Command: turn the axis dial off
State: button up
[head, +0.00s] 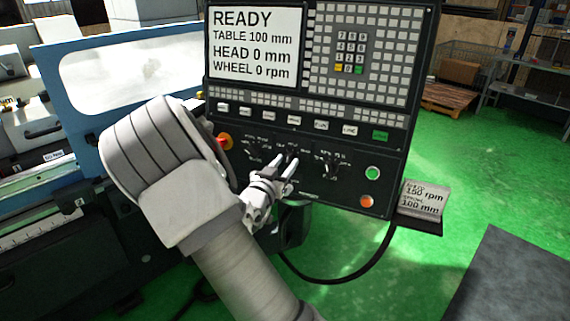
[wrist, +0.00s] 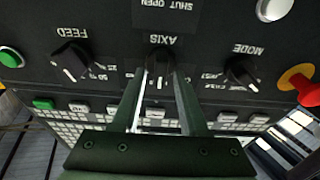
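The axis dial (wrist: 160,68) is a black rotary knob on the dark control panel. The wrist view shows it upside down, under the label AXIS, with a white mark towards the bottom of the picture. My gripper (wrist: 163,60) is open, with one finger on each side of this dial. A gap shows between the fingers; whether either touches the knob I cannot tell. In the head view my gripper (head: 287,167) is at the middle dial of the row (head: 292,151), partly covering it. The dial's position labels are mostly hidden by the fingers.
The feed dial (wrist: 75,62) and mode dial (wrist: 241,72) flank it closely. A red emergency stop (head: 225,141) is left of the dials; green (head: 372,173) and orange (head: 366,201) buttons are right. The screen (head: 256,44) reads READY.

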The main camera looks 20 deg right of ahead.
grip_shut()
jog(key=shift+n, duration=0.4)
jog(key=n+y+p, duration=0.1)
jog(key=n, duration=0.3)
jog(key=shift+t, duration=0.4)
jog(key=shift+n+y+p, duration=0.4)
jog(key=shift+n+p, duration=0.15)
jog(key=shift+n, duration=1.55)
jog(key=shift+a, duration=0.1)
jog(key=shift+o, duration=1)
grip_release()
